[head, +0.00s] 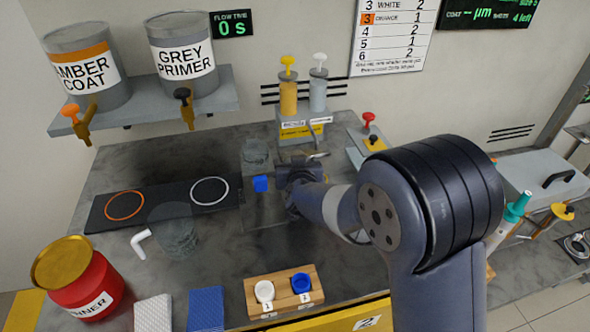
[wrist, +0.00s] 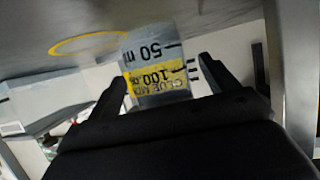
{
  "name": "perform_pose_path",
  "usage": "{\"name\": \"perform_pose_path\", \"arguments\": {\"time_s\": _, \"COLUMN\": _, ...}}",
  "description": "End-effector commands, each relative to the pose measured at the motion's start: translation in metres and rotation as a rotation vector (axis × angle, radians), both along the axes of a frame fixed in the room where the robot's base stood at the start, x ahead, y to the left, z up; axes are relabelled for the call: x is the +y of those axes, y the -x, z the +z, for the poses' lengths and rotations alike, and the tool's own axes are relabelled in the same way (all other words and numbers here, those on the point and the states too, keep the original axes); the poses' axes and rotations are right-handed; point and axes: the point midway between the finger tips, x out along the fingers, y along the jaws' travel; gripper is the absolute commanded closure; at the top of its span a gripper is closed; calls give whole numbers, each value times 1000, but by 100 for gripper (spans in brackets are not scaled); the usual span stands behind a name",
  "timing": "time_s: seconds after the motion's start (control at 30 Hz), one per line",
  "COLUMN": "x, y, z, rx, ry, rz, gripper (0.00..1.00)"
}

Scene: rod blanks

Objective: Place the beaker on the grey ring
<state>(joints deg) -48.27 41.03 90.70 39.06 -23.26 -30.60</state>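A clear beaker with 50 and 100 marks (wrist: 152,50) shows between my gripper's two fingers (wrist: 165,75) in the wrist view. The fingers are apart, with a narrow gap visible on the right side; contact on the left is unclear. In the head view my gripper (head: 290,176) is beside a clear beaker (head: 256,153), probably the same one. Another clear vessel (head: 176,237) stands in front of the dark strip. The pale grey ring (head: 228,188) lies empty on the strip, left of my gripper.
An orange ring (head: 107,212) shares the dark strip (head: 165,194). The amber coat pot (head: 85,65) and grey primer pot (head: 183,55) stand on a shelf above. Yellow and white pumps (head: 289,95) stand behind my gripper. A white bent piece (head: 140,240) and red thinner can (head: 85,285) are left.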

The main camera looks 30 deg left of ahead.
Motion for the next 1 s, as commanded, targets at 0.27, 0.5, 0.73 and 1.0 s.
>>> {"name": "perform_pose_path", "arguments": {"time_s": 0.27, "x": 0, "y": 0, "z": 0, "rx": 0, "ry": 0, "rz": 0, "gripper": 42}}
{"name": "perform_pose_path", "arguments": {"time_s": 0.5, "x": 0, "y": 0, "z": 0, "rx": 0, "ry": 0, "rz": 0, "gripper": 62}}
{"name": "perform_pose_path", "arguments": {"time_s": 0.73, "x": 0, "y": 0, "z": 0, "rx": -1, "ry": -1, "rz": 0, "gripper": 69}}
{"name": "perform_pose_path", "arguments": {"time_s": 1.0, "x": -2, "y": -2, "z": 4, "rx": 0, "ry": -1, "rz": 0, "gripper": 69}}
